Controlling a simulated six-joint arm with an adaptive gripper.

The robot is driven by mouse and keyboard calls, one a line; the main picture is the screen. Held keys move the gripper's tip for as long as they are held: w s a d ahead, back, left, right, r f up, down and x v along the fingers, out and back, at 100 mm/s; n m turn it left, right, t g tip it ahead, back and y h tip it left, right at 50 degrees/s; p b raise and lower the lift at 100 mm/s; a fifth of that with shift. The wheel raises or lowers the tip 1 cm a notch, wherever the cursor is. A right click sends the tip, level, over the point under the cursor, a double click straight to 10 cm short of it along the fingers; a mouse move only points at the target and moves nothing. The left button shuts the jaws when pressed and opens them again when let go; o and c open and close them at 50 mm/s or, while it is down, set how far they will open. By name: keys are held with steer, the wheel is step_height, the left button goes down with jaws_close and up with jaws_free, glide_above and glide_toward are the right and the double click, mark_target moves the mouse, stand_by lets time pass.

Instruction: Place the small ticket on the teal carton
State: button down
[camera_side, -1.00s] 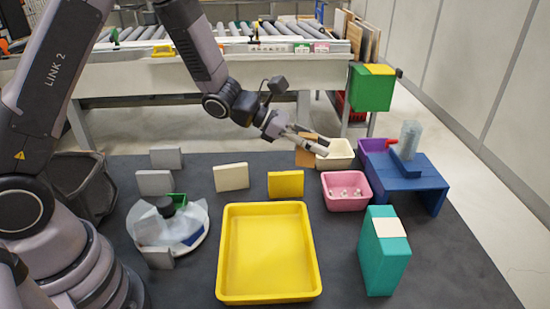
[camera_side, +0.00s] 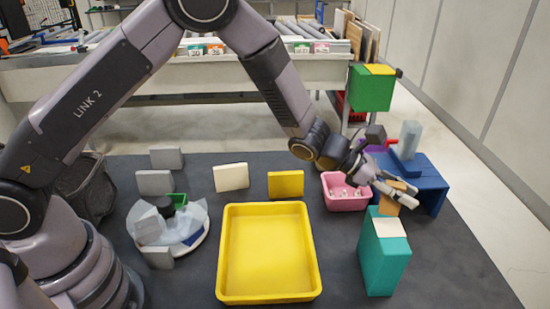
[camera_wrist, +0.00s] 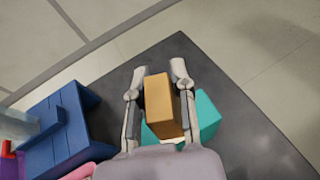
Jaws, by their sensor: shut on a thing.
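My gripper (camera_side: 398,192) is shut on a tan-orange block (camera_side: 390,203), and the block also shows between the fingers in the wrist view (camera_wrist: 160,103). The teal carton (camera_side: 383,265) stands upright at the right of the dark mat, with a pale cream patch (camera_side: 389,228) on its top. The held block is above the carton, near its back top edge; whether they touch I cannot tell. In the wrist view the carton (camera_wrist: 206,113) is partly hidden behind the block and fingers. No separate thing is clearly recognisable as a ticket.
A pink bin (camera_side: 346,199) with small white items and a blue stand (camera_side: 428,178) are behind the carton. A yellow tray (camera_side: 268,255) lies to its left. Upright yellow (camera_side: 286,184) and cream (camera_side: 231,178) blocks stand farther back. The mat right of the carton is clear.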

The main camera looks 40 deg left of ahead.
steer(key=shift+w+d+f, duration=0.25)
steer(key=shift+w+f, duration=0.1)
steer(key=shift+f, duration=0.15)
steer(key=shift+w+d+f, duration=0.2)
steer(key=shift+w+f, duration=0.1)
steer(key=shift+f, duration=1.7)
steer(key=shift+f, duration=0.15)
steer(key=c, duration=1)
jaws_free()
steer(key=shift+o, duration=0.2)
